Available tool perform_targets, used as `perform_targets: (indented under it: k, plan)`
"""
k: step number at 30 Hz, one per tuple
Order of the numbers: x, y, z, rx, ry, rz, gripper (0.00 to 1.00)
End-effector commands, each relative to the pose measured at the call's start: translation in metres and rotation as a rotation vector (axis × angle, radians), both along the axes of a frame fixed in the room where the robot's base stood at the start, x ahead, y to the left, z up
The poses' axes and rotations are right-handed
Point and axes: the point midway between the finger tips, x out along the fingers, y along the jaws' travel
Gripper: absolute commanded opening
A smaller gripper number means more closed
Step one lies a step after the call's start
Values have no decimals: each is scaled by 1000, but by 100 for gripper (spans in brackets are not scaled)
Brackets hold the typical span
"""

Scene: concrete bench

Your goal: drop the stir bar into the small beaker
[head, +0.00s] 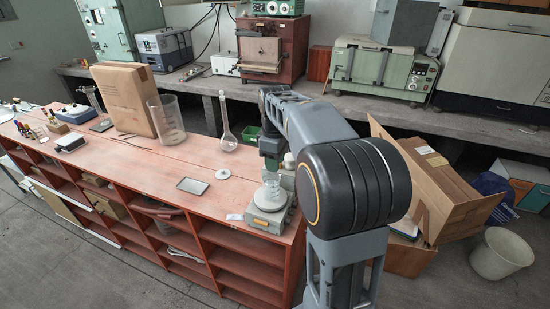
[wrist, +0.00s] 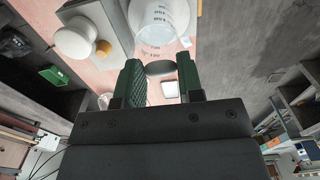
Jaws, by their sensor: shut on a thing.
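The small clear beaker (head: 271,185) stands upright on the pale round plate of a stirrer (head: 268,212) at the bench's right end in the head view. In the wrist view the beaker (wrist: 155,24) shows its printed marks at the top, just beyond my fingertips. My gripper (wrist: 160,72) has two green fingers, shut on a dark, rounded stir bar (wrist: 160,68) that spans the gap between the tips. The bar appears apart from the beaker. In the head view my arm largely hides the gripper, and I cannot make out the bar there.
A tall flask (head: 227,125), a large beaker (head: 167,120), a cardboard box (head: 125,100) and a small tray (head: 193,186) stand along the red bench. The bench front between tray and stirrer is mostly clear.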

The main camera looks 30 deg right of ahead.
Motion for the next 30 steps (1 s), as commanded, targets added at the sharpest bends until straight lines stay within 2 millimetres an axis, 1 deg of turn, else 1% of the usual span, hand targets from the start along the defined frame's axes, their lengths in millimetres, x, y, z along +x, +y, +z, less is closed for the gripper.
perform_targets:
  k: [7,8,15,17,25,28,30]
  plan:
    - [0,0,-1,0,0,1,13]
    - [0,0,-1,0,0,1,36]
    - [0,0,-1,0,0,1,59]
    - [0,0,-1,0,0,1,64]
    - [0,0,2,0,-1,1,64]
    - [1,0,10,-1,-4,1,64]
    - [1,0,21,-1,-5,1,64]
